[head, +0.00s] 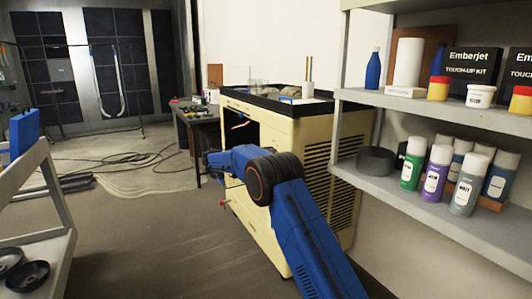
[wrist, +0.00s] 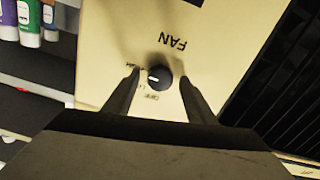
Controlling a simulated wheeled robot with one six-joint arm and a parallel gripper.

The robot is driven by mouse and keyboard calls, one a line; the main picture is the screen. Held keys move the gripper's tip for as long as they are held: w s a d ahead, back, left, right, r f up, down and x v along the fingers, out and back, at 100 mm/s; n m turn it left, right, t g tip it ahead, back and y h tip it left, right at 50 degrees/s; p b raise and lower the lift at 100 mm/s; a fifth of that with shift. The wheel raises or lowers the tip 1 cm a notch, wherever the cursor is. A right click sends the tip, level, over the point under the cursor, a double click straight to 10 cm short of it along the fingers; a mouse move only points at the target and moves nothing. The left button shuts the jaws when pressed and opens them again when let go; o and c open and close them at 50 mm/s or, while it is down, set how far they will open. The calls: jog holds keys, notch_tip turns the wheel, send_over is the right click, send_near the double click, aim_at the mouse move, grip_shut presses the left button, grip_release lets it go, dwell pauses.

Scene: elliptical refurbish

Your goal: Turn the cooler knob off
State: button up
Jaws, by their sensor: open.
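The cooler is a cream cabinet (head: 322,180) with a black top rim and louvred side, standing in the middle of the head view. In the wrist view, a round black knob (wrist: 159,76) with a white pointer mark sits on its cream panel (wrist: 215,40). The word FAN and small setting labels are printed around it; the pictures show FAN upside down and the small labels are hard to read. My gripper (wrist: 158,73) is open, with one dark finger on each side of the knob. Whether either finger touches it, I cannot tell. In the head view my blue arm covers part of the cabinet.
A shelf (head: 430,108) with spray cans and paint tubs stands close on the right. A grey cart (head: 50,245) is at the left. Cables (head: 130,160) lie on the floor towards the back. A dark louvred grille (wrist: 285,85) borders the panel.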

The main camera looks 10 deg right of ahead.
jog(key=shift+d, duration=0.1)
jog(key=c, duration=1)
jog(key=shift+c, duration=0.2)
jog(key=shift+n, duration=0.3)
jog(key=shift+w+f+n, duration=0.1)
jog(key=shift+n, duration=4.25)
jog(key=shift+f+n, duration=0.1)
jog(key=shift+n, duration=4.25)
